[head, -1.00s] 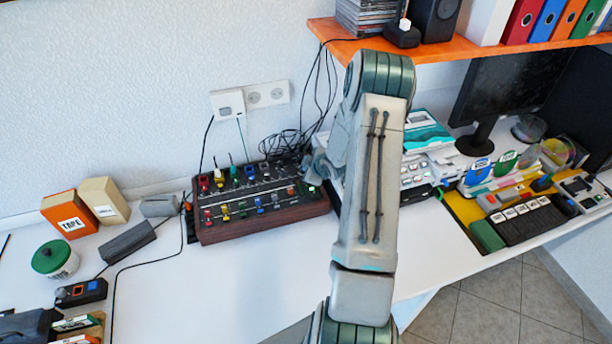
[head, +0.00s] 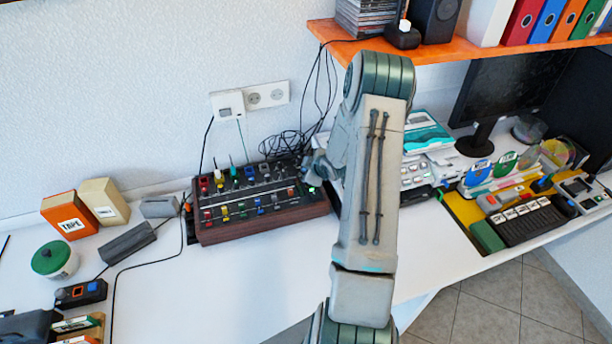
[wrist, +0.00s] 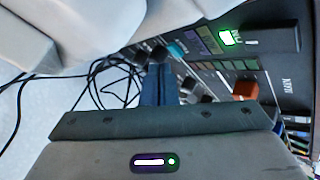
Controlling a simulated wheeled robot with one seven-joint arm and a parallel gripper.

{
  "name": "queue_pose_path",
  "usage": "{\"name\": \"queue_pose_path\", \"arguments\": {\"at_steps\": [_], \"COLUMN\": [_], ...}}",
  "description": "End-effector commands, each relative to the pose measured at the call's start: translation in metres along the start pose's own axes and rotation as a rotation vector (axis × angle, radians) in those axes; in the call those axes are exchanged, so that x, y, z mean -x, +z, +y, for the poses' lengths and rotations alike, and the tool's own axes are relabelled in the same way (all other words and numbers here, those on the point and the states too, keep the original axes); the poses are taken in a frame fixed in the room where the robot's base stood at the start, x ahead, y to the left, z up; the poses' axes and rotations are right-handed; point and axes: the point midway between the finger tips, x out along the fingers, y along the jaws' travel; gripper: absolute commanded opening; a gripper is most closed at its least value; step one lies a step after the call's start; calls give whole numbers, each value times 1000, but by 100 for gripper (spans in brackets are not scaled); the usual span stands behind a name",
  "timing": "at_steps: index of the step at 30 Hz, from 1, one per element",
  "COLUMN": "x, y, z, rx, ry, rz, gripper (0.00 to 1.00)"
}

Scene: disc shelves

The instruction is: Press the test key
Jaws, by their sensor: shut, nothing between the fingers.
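A dark mixer panel with wooden sides (head: 262,228) and several coloured knobs and slider caps lies on the white desk, below the wall outlet. A small green-lit key (wrist: 229,38) shows on the panel at the upper right of the wrist view. I cannot read a test label on any key. My gripper's blue-grey fingers (wrist: 159,84) are shut and empty, over or close to the panel's edge among the knobs. The lit key is apart from the fingertips in the picture. In the head view my arm covers much of the gripper, at the panel's right end.
Black cables (head: 290,143) lie tangled behind the panel. An orange shelf (head: 350,48) hangs above at the right. Boxes (head: 68,214) stand left. The desk front is clear.

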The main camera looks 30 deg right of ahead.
Motion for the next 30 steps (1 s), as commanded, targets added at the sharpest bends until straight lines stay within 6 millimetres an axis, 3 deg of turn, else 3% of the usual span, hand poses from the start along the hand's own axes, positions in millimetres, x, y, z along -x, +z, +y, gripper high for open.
{"name": "queue_pose_path", "arguments": {"at_steps": [30], "x": [-6], "y": [4], "z": [-5], "rx": [0], "ry": [0], "rz": [0], "gripper": [0]}}
